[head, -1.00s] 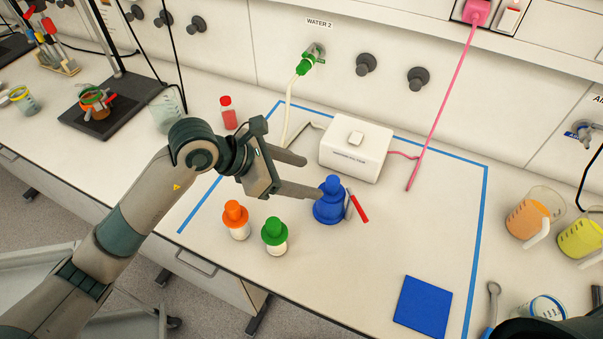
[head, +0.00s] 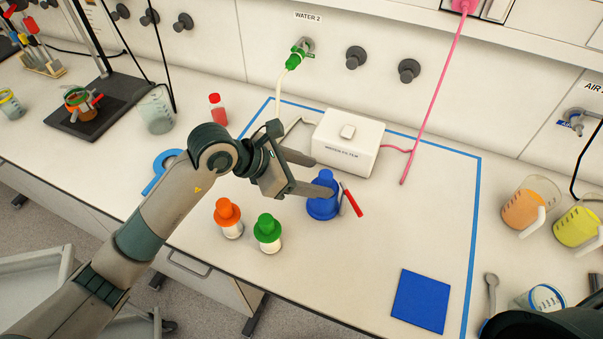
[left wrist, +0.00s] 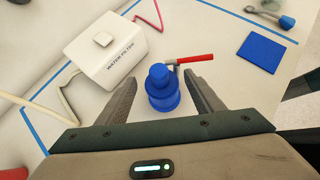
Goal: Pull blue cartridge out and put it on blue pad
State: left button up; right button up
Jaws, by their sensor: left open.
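The blue cartridge (head: 323,199) stands upright on the bench, in front of the white water filter box (head: 348,141). A small tool with a red handle (head: 352,202) is at its right side. My left gripper (head: 322,178) is open, its fingers pointing at the cartridge. In the left wrist view the cartridge (left wrist: 161,88) is between the two open fingers (left wrist: 165,90), with gaps visible on both sides. The flat blue pad (head: 420,301) lies bare at the front right; it also shows in the left wrist view (left wrist: 261,53). My right gripper is not visible.
An orange-capped bottle (head: 228,218) and a green-capped bottle (head: 267,234) stand in front of my left gripper. Blue tape (head: 477,230) outlines the area. Beakers of orange (head: 521,208) and yellow liquid (head: 577,228) stand at the right. The bench between cartridge and pad is clear.

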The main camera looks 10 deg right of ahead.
aim_at(323, 178)
pick_arm(q)
jog(key=shift+b+x, duration=1.05)
jog(key=shift+x, duration=0.75)
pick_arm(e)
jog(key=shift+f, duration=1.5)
pick_arm(q)
grip_shut()
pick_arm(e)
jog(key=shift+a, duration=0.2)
pick_arm(q)
jog(key=shift+r, duration=0.6)
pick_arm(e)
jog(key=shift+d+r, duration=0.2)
pick_arm(q)
jog(key=shift+r+p, duration=0.2)
jog(key=shift+p, duration=0.1)
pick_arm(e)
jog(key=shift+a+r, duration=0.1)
